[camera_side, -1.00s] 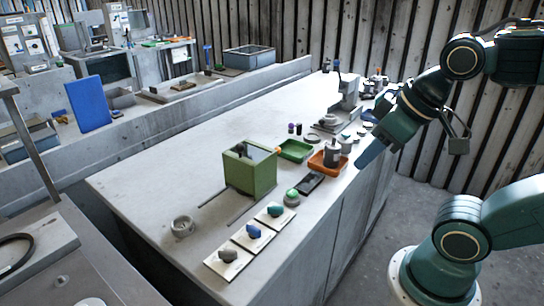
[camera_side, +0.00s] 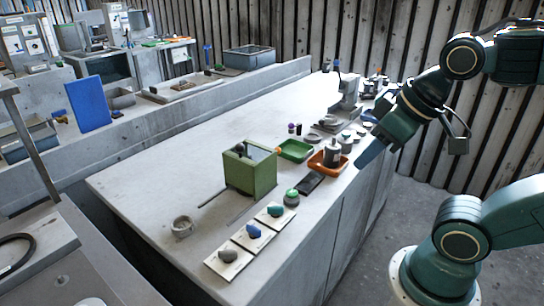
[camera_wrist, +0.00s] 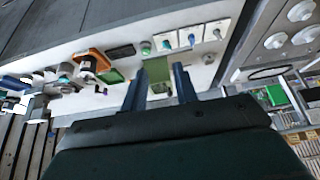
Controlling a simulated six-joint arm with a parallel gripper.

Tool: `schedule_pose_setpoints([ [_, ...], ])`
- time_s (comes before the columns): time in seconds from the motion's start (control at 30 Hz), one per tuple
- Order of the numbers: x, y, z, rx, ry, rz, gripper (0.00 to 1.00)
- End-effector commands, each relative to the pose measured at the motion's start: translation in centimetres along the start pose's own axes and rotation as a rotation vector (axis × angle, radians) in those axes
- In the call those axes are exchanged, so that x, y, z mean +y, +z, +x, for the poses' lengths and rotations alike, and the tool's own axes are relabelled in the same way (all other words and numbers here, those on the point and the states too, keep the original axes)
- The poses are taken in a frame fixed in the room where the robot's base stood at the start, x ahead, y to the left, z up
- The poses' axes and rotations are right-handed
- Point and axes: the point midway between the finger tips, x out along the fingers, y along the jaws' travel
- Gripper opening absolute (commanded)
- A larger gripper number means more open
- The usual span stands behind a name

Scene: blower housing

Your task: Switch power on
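Three white plates stand in a row at the bench's near end, each with a knob: a grey knob (camera_side: 228,255), a blue knob (camera_side: 254,231) and a green knob (camera_side: 275,210). Beside them a round light-green button (camera_side: 292,192) sits on a dark base; it also shows in the wrist view (camera_wrist: 145,47). I cannot tell which one is the power switch. My gripper (camera_side: 368,153) hangs at the bench's right edge, apart from all of these. In the wrist view its two blue fingers (camera_wrist: 160,88) are spread with nothing held between them.
A green open-topped box (camera_side: 250,172) stands mid-bench, with a green tray (camera_side: 283,155), an orange tray (camera_side: 316,164) holding a grey part, and a black slab (camera_side: 309,184) nearby. A grey ring (camera_side: 182,227) lies left. The bench's left half is mostly clear.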

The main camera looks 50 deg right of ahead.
Motion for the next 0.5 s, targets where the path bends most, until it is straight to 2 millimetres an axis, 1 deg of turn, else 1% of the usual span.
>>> schedule_pose_setpoints([
  [0.17,0.0,-0.4,0.3,-0.012,0.000,0.012,0.29],
  [0.27,0.0,-1.0,0.7,-0.029,0.000,0.031,0.29],
  [0.37,-0.1,-1.8,1.4,-0.053,0.000,0.059,0.29],
  [0.5,-0.1,-3.3,2.8,-0.098,0.003,0.112,0.29],
])
